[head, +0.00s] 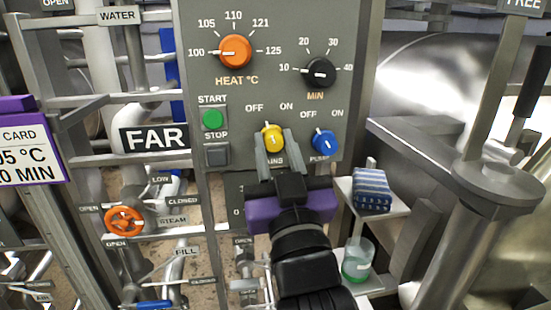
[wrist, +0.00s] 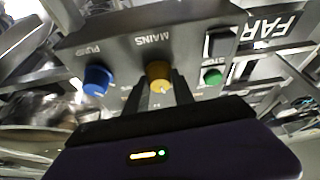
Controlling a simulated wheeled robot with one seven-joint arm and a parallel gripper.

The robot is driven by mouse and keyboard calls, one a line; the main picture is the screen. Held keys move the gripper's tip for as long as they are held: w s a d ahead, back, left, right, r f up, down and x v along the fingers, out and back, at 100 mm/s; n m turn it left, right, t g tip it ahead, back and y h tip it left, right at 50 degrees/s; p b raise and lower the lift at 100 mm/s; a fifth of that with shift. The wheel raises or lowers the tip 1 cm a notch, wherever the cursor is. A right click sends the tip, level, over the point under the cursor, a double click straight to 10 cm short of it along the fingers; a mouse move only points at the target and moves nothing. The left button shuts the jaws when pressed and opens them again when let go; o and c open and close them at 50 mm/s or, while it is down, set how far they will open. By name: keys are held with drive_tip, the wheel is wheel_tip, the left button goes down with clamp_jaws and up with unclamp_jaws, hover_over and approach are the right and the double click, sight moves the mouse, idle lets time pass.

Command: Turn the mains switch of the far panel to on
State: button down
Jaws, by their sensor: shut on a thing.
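The grey far panel (head: 222,115) faces me with its dials and switches. The yellow mains switch (head: 271,135) is low on it, below the OFF and ON marks. My gripper (head: 275,147) reaches up from below with its two grey fingers shut on the yellow switch, one on each side. The wrist view shows the switch (wrist: 159,72) between the fingertips (wrist: 160,84), with the panel upside down. The switch's mark seems to point roughly upward in the head view, but its exact setting is hard to tell. The fingers partly hide the MAINS label.
The blue pump switch (head: 324,143) is close right of my gripper. The green start button (head: 213,118) and dark stop button (head: 217,154) are left. A shelf with a folded blue cloth (head: 371,190) and a green-filled beaker (head: 358,260) stand at lower right.

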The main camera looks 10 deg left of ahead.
drive_tip(key=m+b, duration=0.1)
drive_tip(key=m+h+b, duration=0.2)
drive_tip(key=m+b, duration=0.1)
drive_tip(key=shift+s+a+f+t, duration=0.1)
drive_tip(key=shift+a+f+t, duration=0.05)
drive_tip(key=shift+f+t, duration=0.15)
drive_tip(key=m+h+b, duration=0.2)
drive_tip(key=m+b, duration=0.1)
drive_tip(key=m, duration=0.1)
drive_tip(key=shift+b, duration=0.4)
drive_tip(key=shift+r+m+g+h+b, duration=0.2)
drive_tip(key=shift+m+h+b, duration=0.6)
drive_tip(key=shift+m, duration=0.6)
drive_tip(key=shift+r+m+g+h+b, duration=0.15)
drive_tip(key=shift+m+h+b, duration=0.35)
drive_tip(key=shift+m+b, duration=0.75)
drive_tip(key=shift+m, duration=0.35)
drive_tip(key=c, duration=1.1)
unclamp_jaws()
drive_tip(key=shift+o, duration=0.2)
drive_tip(key=v, duration=0.7)
drive_tip(key=shift+s+b, duration=0.35)
